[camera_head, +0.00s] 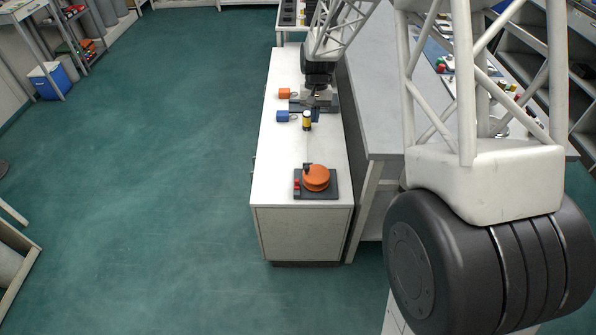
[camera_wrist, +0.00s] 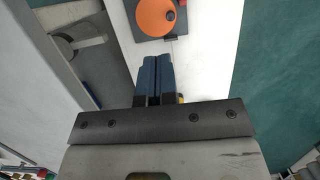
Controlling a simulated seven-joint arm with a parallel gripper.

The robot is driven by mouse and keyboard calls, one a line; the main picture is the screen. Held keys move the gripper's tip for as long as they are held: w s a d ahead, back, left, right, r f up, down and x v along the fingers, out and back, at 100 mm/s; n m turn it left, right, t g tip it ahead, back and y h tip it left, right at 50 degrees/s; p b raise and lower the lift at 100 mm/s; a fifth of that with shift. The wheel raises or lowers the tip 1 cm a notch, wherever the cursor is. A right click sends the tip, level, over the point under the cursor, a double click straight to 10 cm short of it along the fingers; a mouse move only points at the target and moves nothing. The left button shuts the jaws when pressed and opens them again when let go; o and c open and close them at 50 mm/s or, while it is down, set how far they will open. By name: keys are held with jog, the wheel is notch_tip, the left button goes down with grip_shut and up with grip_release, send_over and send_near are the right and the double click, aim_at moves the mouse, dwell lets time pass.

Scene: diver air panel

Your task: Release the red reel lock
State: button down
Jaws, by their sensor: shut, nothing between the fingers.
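The orange reel (camera_head: 316,176) sits on a dark base plate (camera_head: 330,192) near the front end of the white cabinet. The small red reel lock (camera_head: 297,184) is on the plate's left side, beside the reel. In the wrist view the reel (camera_wrist: 156,17) and part of its plate (camera_wrist: 180,32) show at the top edge; I cannot make out the lock there. My gripper (camera_head: 315,116) is over the cabinet, farther back than the reel and apart from it. Its blue fingers (camera_wrist: 156,62) are together, pointing toward the reel in the wrist view, with nothing between them.
A yellow-and-black cylinder (camera_head: 306,121) stands close to my gripper. The cabinet top (camera_head: 280,160) is clear around the reel. A grey counter (camera_head: 375,110) runs along the right.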

aim_at(298, 181)
jog(key=w+a+f, duration=0.2)
jog(key=w+f, duration=0.1)
jog(key=f, duration=0.4)
jog(key=w+a+f+g, duration=0.1)
jog(key=w+a+f, duration=0.2)
jog(key=f, duration=0.5)
jog(key=shift+w+f, duration=0.2)
jog(key=shift+f, duration=0.05)
jog(key=shift+a, duration=0.1)
jog(key=x, duration=0.9)
jog(key=shift+s+f, duration=0.3)
jog(key=shift+s, duration=2)
jog(key=shift+s, duration=0.1)
jog(key=shift+s+f, duration=0.1)
jog(key=shift+s, duration=1.2)
